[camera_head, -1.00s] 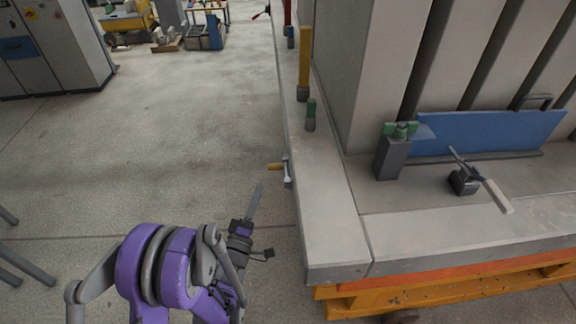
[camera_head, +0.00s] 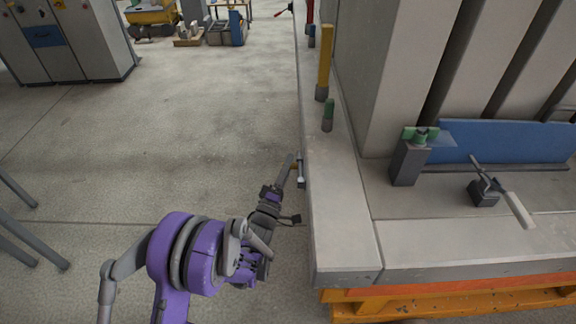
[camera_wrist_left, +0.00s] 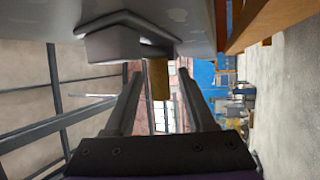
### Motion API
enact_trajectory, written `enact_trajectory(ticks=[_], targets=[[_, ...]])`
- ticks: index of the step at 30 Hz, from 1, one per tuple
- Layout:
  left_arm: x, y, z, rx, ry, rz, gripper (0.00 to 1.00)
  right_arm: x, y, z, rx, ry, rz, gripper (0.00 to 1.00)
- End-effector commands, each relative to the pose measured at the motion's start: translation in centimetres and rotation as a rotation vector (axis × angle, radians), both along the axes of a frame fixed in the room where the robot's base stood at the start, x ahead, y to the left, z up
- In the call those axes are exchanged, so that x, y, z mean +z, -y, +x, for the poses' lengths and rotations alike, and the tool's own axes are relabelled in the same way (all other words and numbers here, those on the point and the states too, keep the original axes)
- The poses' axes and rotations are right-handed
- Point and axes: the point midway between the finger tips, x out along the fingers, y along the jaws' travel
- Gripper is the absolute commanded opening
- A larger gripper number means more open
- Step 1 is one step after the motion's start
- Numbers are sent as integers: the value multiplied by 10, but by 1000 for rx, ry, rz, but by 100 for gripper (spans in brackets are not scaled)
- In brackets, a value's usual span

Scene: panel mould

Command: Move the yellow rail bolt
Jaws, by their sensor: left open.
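The yellow rail bolt (camera_head: 293,166) sticks out to the left from a grey metal fitting on the outer side of the pale rail (camera_head: 341,190). In the left wrist view its yellow end (camera_wrist_left: 158,80) shows between my two fingers, below a grey bracket (camera_wrist_left: 125,42). My left gripper (camera_head: 291,162) is beside the rail at the bolt, and its fingers partly cover the bolt in the head view. The jaws are open, with a gap visible on each side of the yellow end. My right gripper is not in view.
A yellow post (camera_head: 324,62) and a short green-topped post (camera_head: 328,116) stand on the rail. A blue panel (camera_head: 500,147), a green-topped block (camera_head: 408,160) and a clamp with a pale handle (camera_head: 513,206) are to the right. Open floor lies left.

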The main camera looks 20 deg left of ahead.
Motion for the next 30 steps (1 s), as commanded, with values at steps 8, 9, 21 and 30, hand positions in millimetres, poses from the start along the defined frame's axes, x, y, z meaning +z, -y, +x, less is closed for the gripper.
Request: enact_trajectory(ticks=[8,9,21,30], targets=[[1,0,1,0,0,0,55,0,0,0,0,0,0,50],[1,0,1,0,0,0,48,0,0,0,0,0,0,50],[1,0,1,0,0,1,0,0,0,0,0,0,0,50],[1,0,1,0,0,1,0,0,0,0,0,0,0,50]])
